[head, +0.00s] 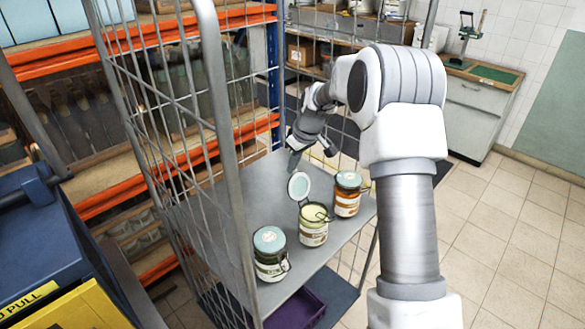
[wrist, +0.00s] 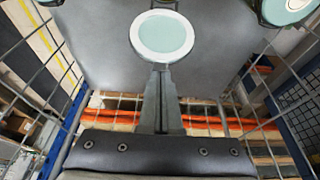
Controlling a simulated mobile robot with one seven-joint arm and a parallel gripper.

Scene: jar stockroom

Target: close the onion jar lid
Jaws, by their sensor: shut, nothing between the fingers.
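A glass clip-top jar (head: 313,226) with pale contents and an orange-brown label stands in the middle of three on the grey shelf. Its round pale-green lid (head: 299,186) is open, tilted up on the side toward my gripper; the label is too small to read. In the wrist view the lid (wrist: 162,37) lies just beyond the fingertips. My gripper (head: 293,165) is shut and empty, behind and just above the lid. In the wrist view my gripper (wrist: 161,70) shows its fingers together, seeming to reach the lid's edge; I cannot tell whether they touch it.
A closed jar (head: 270,256) stands nearer on the left, and another closed jar (head: 347,195) with orange contents stands to the right. The wire cage wall (head: 214,130) rises on the left of the shelf (head: 258,185). The shelf behind the jars is bare.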

